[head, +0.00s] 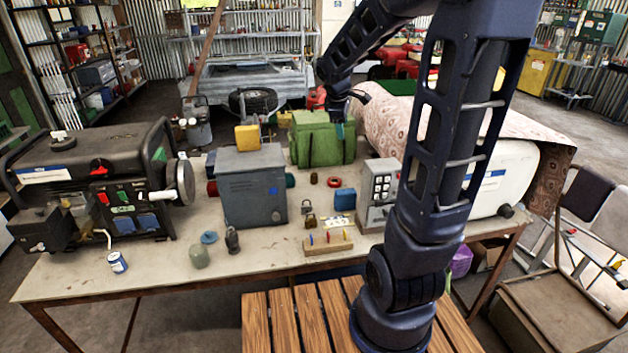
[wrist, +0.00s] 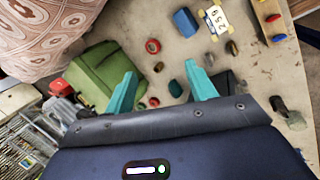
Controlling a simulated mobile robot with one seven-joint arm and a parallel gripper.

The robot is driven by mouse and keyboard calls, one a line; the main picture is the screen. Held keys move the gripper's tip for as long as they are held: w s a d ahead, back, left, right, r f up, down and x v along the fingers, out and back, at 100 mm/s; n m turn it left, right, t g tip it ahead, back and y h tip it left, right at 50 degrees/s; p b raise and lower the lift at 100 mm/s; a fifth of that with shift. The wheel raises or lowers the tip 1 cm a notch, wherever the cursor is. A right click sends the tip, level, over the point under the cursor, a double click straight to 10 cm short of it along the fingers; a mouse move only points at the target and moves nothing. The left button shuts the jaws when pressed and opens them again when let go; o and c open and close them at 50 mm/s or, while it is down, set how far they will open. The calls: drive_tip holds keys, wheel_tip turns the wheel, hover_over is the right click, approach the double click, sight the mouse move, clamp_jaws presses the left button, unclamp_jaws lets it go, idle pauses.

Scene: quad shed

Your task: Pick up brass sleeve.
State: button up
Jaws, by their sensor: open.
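A small brownish cylinder that looks like the brass sleeve (wrist: 158,67) lies on the bench, between my fingertips as seen in the wrist view. In the head view it seems to be the small dark-brown piece (head: 313,178) right of the green bag's front, though it is too small to be sure. My gripper (wrist: 161,70) is open with two teal fingers and nothing between them. It hangs above the bench, apart from the sleeve. In the head view the gripper is by the green bag and its fingertips are hard to make out.
A red ring (wrist: 153,45), a teal cylinder (wrist: 175,88) and a blue box (wrist: 185,22) lie close around. The green bag (head: 322,140) stands beside my gripper. A grey metal box (head: 253,188) and a keypad box (head: 378,192) flank the small items.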

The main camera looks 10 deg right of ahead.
drive_tip(key=w+a+f+n, duration=0.3)
drive_tip(key=w+f+n, duration=0.4)
drive_tip(key=w+f, duration=0.4)
drive_tip(key=n, duration=0.7)
hover_over(313, 175)
wheel_tip(313, 175, down, 11)
drive_tip(key=f, duration=0.6)
drive_tip(key=shift+s+a+f, duration=0.25)
drive_tip(key=shift+s+a, duration=0.1)
drive_tip(key=shift+a, duration=0.05)
drive_tip(key=shift+x, duration=2.35)
drive_tip(key=shift+d+r, duration=0.1)
drive_tip(key=shift+d, duration=0.05)
drive_tip(key=c, duration=1.2)
drive_tip(key=shift+o, duration=0.2)
